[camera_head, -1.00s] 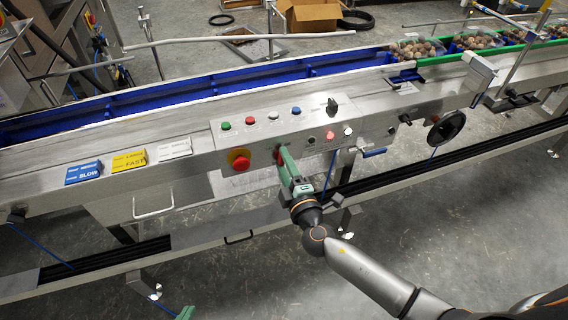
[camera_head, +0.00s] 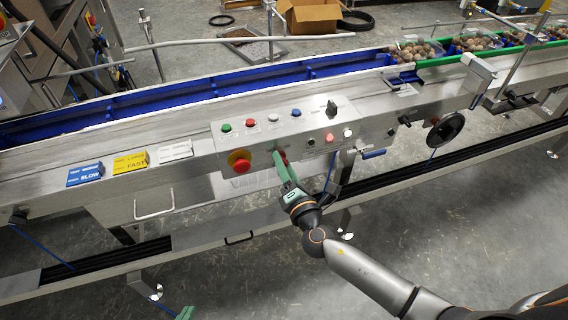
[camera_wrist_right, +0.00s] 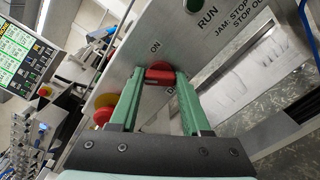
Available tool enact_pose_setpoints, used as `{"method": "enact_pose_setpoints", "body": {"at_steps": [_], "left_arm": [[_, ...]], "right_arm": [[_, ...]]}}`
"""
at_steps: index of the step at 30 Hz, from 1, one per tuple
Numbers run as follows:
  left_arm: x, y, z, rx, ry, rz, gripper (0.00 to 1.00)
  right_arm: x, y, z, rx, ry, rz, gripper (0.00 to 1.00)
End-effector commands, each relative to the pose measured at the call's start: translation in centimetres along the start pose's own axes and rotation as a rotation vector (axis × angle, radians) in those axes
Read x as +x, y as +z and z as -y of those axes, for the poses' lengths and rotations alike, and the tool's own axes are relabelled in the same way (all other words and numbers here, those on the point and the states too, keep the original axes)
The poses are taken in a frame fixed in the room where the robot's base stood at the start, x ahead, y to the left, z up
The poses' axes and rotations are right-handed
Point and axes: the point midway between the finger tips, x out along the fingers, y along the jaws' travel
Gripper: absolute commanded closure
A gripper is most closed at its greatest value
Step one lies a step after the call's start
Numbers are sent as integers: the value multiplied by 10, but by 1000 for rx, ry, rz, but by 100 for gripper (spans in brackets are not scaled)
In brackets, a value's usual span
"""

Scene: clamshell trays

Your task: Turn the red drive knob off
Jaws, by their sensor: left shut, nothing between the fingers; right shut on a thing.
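The red drive knob (camera_wrist_right: 159,73) sits on the steel panel between the two green fingers of my right gripper (camera_wrist_right: 160,82), which is shut on it. An "ON" label shows above the knob in the right wrist view; the lettering below it is partly covered by a finger. In the head view the knob (camera_head: 280,157) is mostly hidden behind my right gripper (camera_head: 282,166), right of the red emergency button (camera_head: 240,163) on its yellow base. Only the green tip of my left gripper (camera_head: 185,313) shows at the bottom edge, shut and away from the panel.
Several small buttons and a black selector (camera_head: 332,107) sit on the panel (camera_head: 262,138) above and right of the knob. Blue, yellow and white cards (camera_head: 130,162) lie to the left. A black handwheel (camera_head: 446,128) is at the right. Open floor lies in front of the conveyor.

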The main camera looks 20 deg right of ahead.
Motion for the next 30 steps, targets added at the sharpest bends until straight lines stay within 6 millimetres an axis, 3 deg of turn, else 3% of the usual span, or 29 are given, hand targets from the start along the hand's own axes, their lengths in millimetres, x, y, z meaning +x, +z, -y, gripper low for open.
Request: {"method": "enact_pose_setpoints", "body": {"at_steps": [19, 20, 27, 30], "left_arm": [[0, -6, -1, 1, 3, -10, 100], [-1, -6, -1, 1, 3, -10, 100], [-1, -5, -2, 0, 3, -8, 100], [-1, -4, -2, 0, 3, -8, 100]], "right_arm": [[0, 0, 1, -54, -1, 1, 100], [0, 0, 1, -54, -1, 1, 50], [0, 0, 0, -51, -1, 0, 23], [0, 0, 0, -50, -1, 0, 22]]}}
